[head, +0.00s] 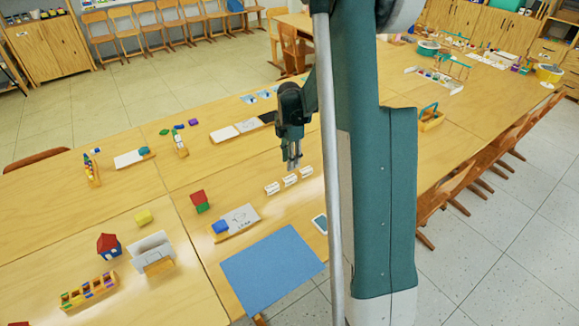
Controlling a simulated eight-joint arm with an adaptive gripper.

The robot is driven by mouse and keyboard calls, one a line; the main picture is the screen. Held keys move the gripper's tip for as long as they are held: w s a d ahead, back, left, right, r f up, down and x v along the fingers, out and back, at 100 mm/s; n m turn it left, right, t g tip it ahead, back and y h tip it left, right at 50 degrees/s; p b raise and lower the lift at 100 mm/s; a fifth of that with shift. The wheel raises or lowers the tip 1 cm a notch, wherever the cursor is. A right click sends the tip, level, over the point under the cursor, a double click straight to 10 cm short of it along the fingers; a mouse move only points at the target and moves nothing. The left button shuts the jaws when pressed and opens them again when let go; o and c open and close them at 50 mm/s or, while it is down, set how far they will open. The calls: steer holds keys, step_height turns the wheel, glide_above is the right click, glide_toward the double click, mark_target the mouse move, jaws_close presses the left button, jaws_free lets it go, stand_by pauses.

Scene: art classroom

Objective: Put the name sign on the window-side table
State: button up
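Several small white tent-shaped signs with dark marks stand in a row on the near table (185,190): a left one (272,188), a middle one (290,180) and a right one (306,172). Their writing is too small to read, so I cannot tell which is the name sign. My gripper (293,166) points down just behind and above the row. Its fingers look close together, but their gap is too small to judge. I see nothing clearly held. No window shows, so I cannot tell which table is the window-side one.
A toy house (109,246) and block tray (88,292) stand front left. Chairs (440,205) line the right edge. Another table (480,75) stands back right.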

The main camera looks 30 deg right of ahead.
steer(key=shift+r, duration=0.9)
steer(key=s+a+r+m+t, duration=0.2)
steer(key=s+a+r+m, duration=0.25)
steer(key=a+r, duration=0.4)
steer(key=s+a+r+m+t, duration=0.1)
steer(key=s+a+r+m, duration=0.3)
steer(key=a+r, duration=0.45)
steer(key=s+a+r+m+t, duration=0.2)
steer(key=s+a+m, duration=0.2)
steer(key=s, duration=0.6)
steer(key=s+a+r+m+t, duration=0.2)
steer(key=s+a+m, duration=0.3)
steer(key=s+a, duration=0.4)
steer(key=shift+s+r, duration=0.5)
steer(key=shift+s, duration=0.35)
